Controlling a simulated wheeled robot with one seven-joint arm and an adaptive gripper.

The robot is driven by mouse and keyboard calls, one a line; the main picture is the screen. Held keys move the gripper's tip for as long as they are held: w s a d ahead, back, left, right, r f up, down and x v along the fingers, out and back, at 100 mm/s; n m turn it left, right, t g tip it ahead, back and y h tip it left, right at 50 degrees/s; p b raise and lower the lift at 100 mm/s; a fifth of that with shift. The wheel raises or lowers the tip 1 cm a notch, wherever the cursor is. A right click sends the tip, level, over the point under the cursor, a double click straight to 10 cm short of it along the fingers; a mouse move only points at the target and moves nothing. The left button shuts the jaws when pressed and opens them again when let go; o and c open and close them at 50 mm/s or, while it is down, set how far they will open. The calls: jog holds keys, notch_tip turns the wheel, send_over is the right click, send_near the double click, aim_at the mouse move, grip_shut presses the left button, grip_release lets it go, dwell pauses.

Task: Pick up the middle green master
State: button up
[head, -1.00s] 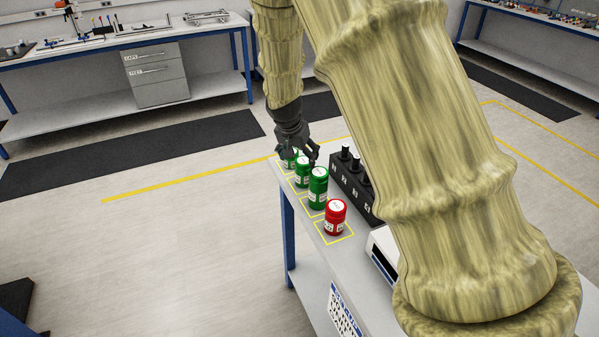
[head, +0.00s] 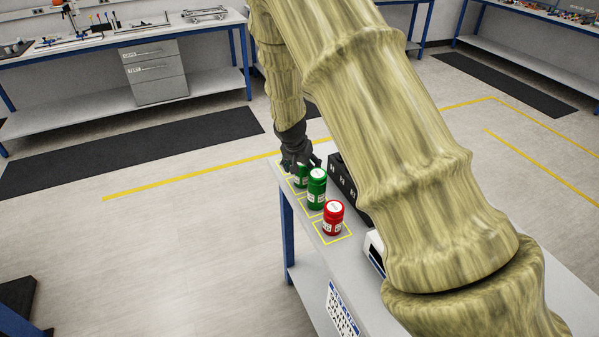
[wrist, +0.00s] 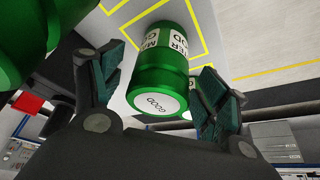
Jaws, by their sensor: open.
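The middle green master (head: 301,181) stands on the bench in a row of canisters, partly covered by my gripper in the head view. A taller-looking green master (head: 317,190) stands just nearer; a green body (wrist: 30,35) fills the wrist view's upper left. The farthest green master is hidden in the head view.
A red canister (head: 333,220) stands at the near end of the row. A black block (head: 342,178) sits close on the right. Yellow outlines mark the bench top (head: 312,238). Open floor lies left of the bench.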

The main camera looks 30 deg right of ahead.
jog(key=c, duration=1.3)
jog(key=shift+c, duration=0.2)
